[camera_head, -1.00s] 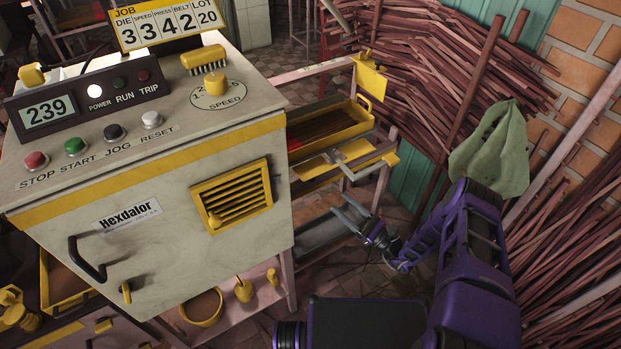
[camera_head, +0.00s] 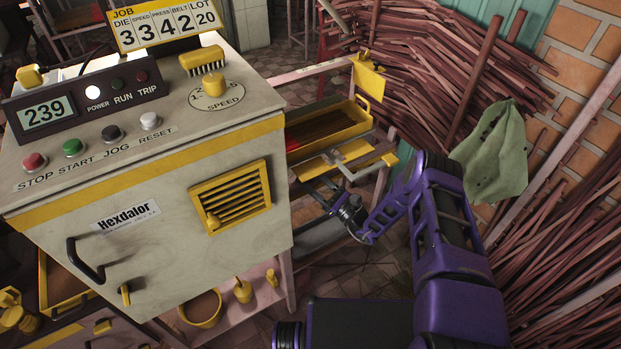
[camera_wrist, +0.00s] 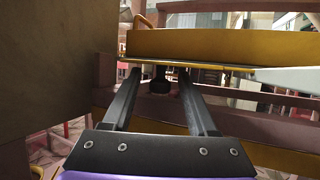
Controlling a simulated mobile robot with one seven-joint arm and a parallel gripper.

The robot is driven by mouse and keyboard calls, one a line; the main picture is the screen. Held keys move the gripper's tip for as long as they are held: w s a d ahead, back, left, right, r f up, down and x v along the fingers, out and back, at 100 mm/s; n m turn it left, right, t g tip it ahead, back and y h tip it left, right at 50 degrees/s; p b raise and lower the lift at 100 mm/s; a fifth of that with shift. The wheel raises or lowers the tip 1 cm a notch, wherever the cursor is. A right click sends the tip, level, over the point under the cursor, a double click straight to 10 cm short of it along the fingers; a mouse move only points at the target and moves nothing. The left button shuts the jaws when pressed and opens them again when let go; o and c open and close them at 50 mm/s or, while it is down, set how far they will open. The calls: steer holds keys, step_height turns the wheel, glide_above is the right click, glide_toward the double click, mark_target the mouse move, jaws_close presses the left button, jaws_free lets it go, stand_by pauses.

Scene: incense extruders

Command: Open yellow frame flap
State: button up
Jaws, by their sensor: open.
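I cannot tell for sure which one is the yellow frame flap. My gripper (camera_head: 321,187) is open and empty just below the plate, right of the machine. In the wrist view my gripper (camera_wrist: 157,76) has its fingers apart under a yellow edge (camera_wrist: 190,67). Contact is not clear.
The machine cabinet (camera_head: 110,240) stands close left of my gripper. The yellow tray (camera_head: 345,130) is above it, and pinkish rack rails (camera_head: 372,178) surround it. A green cloth (camera_head: 492,155) and stacked sticks (camera_head: 420,75) are at the right and back.

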jaws_close()
steer(key=shift+s+d+r+m+h+p, duration=0.15)
steer(key=shift+r+m+h+p, duration=0.35)
steer(key=shift+r+h+p, duration=0.55)
steer(key=shift+d+f+m+g+h+p, duration=0.1)
steer(key=shift+m+g+h+p, duration=0.35)
steer(key=shift+p, duration=0.45)
steer(key=shift+s+f+g, duration=0.1)
steer(key=shift+g, duration=0.15)
jaws_free()
